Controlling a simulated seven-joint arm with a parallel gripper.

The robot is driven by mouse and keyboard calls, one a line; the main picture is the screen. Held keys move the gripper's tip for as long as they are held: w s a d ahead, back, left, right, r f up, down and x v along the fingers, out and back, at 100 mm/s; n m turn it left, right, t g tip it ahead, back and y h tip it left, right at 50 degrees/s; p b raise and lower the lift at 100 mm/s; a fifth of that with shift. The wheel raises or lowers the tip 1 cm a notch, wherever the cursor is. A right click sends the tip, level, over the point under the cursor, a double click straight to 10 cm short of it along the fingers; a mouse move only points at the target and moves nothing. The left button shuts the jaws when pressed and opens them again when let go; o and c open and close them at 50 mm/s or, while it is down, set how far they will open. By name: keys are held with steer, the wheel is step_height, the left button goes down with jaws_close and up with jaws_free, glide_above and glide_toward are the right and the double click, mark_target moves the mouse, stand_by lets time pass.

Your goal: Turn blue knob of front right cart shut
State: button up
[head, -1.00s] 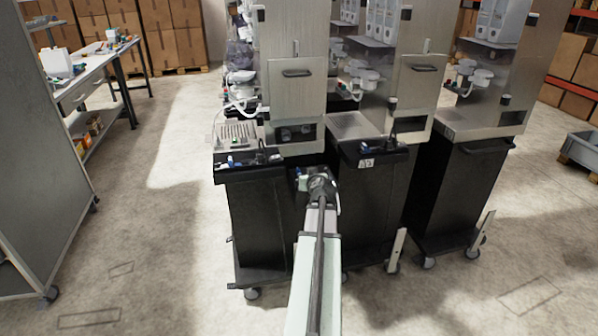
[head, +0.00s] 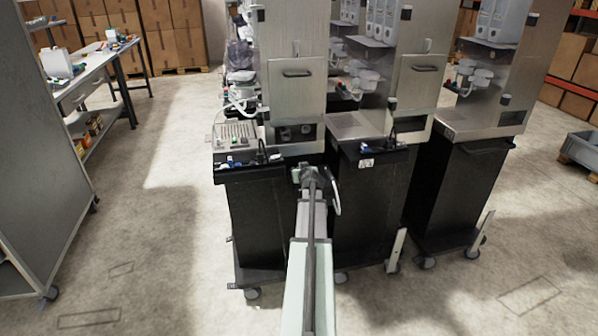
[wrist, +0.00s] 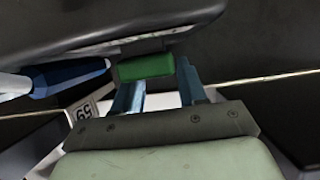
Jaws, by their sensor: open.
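In the wrist view, a dark blue, elongated knob-like part (wrist: 70,75) with a pale end lies left of my gripper, under a dark edge. My gripper (wrist: 160,75) is open, its two blue fingers apart. A green block-shaped part (wrist: 146,67) shows at the fingertips, partly between them; I cannot tell whether they touch it. In the head view, my gripper (head: 308,176) is at the front between the left and middle carts, and its fingers are hidden. A small blue part (head: 362,147) shows on the middle cart's front ledge, above a white label (head: 366,163).
The left cart (head: 265,220), middle cart (head: 375,205) and right cart (head: 462,190) stand in a row with dark lower bodies. A grey cabinet (head: 45,170) stands at the left. The floor between it and the carts is clear.

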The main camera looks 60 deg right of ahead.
steer(key=shift+w+d+f, duration=0.25)
steer(key=shift+w+d, duration=0.2)
steer(key=shift+w, duration=0.05)
jaws_close()
